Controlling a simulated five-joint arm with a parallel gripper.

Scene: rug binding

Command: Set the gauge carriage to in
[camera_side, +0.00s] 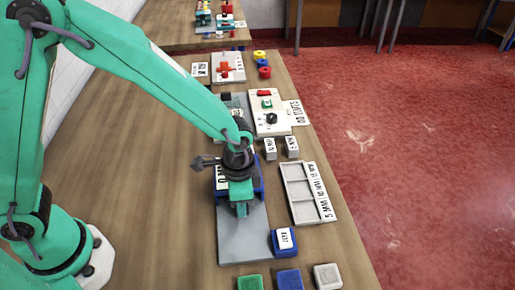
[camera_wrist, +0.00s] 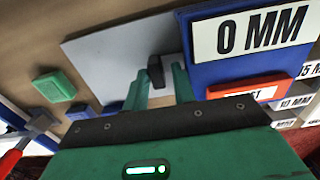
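A blue block with a white 0 MM label (camera_wrist: 265,32) stands at one end of a pale grey plate (camera_wrist: 105,58) in the wrist view. An orange-red label (camera_wrist: 248,91) is on its near side, its wording partly covered. A small dark upright piece (camera_wrist: 155,69) stands on the plate beside the block; I take it as part of the gauge carriage but cannot be sure. My gripper (camera_wrist: 162,82) has its two green fingers apart, with the dark piece showing between their tips. Contact cannot be told. In the side view my gripper (camera_side: 240,208) is low over the plate (camera_side: 243,242), hiding much of the blue block (camera_side: 259,187).
A tray with 5, 10 and 15 MM labels (camera_side: 325,207) lies right of the plate. A blue block with a white top (camera_side: 284,240) and a green block (camera_side: 250,283) are near the front. A white board (camera_side: 290,112) and small labelled boxes (camera_side: 271,149) stand behind.

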